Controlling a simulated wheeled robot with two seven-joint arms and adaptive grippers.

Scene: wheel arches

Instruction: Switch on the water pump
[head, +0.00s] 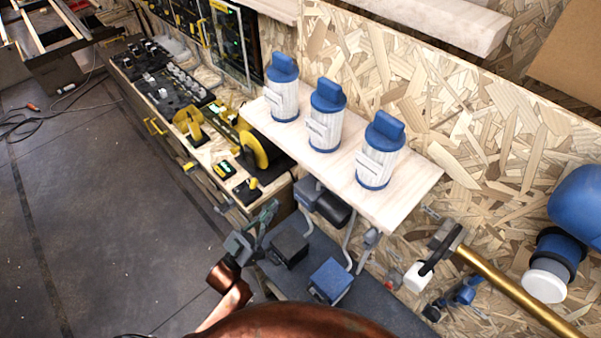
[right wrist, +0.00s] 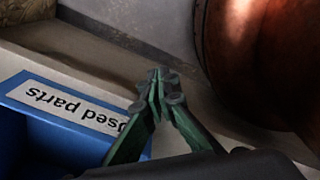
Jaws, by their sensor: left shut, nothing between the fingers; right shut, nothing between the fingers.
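No part in view is clearly marked as the water pump. In the head view, a black-handled fitting (head: 440,243) with a white block (head: 418,277) sits at one end of a brass pipe (head: 520,290), by the chipboard wall at the right. A large blue rounded body (head: 580,200) stands at the right edge, above a white-ended cylinder (head: 545,283). My left gripper (head: 270,211) is shut and empty, left of and below the shelf, well away from the pipe. My right gripper (right wrist: 162,82) is shut and empty in the right wrist view, beside a blue bin.
Three blue-capped white canisters (head: 325,115) stand on a pale wooden shelf (head: 415,188). A bench (head: 210,150) with yellow and black equipment runs to the upper left. The blue bin (right wrist: 50,135) is labelled "Used parts". The dark floor (head: 90,220) at the left is mostly clear.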

